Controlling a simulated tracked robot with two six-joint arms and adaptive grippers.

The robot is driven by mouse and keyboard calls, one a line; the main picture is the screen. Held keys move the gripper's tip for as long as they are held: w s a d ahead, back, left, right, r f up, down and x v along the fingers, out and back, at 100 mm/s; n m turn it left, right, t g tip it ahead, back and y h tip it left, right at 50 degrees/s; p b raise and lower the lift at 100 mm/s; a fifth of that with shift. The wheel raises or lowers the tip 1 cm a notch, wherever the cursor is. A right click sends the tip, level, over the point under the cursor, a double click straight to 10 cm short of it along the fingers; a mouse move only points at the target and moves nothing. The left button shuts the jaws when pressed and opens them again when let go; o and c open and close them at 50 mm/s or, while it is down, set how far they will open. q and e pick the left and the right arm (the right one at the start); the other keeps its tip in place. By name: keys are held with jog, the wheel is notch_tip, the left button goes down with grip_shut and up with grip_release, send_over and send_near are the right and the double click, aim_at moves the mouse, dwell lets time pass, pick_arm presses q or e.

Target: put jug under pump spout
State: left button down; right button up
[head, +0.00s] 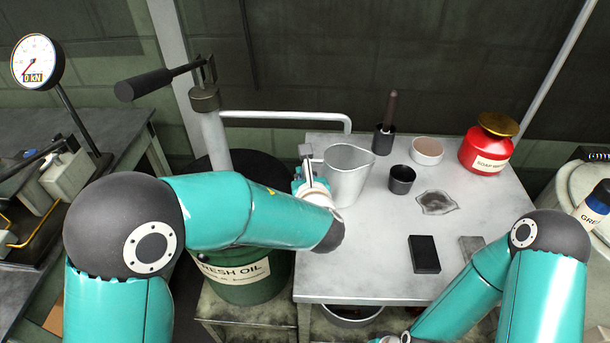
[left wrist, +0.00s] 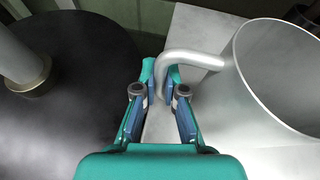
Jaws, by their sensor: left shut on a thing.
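The metal jug (head: 348,175) is upright at the left back part of the grey table; I cannot tell whether it touches the top. My left gripper (head: 308,172) is at the jug's left side, shut on its handle. In the left wrist view the curved handle (left wrist: 190,56) runs from the jug (left wrist: 275,80) to between the fingertips of my left gripper (left wrist: 163,92). The pump (head: 212,135) stands on the green oil drum (head: 240,285). Its spout pipe (head: 285,115) runs right and bends down behind the jug. My right gripper is out of view.
The table (head: 350,275) also holds a dark cup (head: 401,180), a pot with a brush (head: 384,140), a round tin (head: 427,151), a red soap container (head: 487,150), a rag (head: 437,203) and a black block (head: 424,254). The table's front left is clear.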

pick_arm(q)
jog(key=c, duration=1.3)
grip_release()
jog(key=shift+o, duration=0.2)
jog(key=shift+s, duration=0.1)
jog(key=v, duration=1.2)
jog(key=shift+r, duration=0.15)
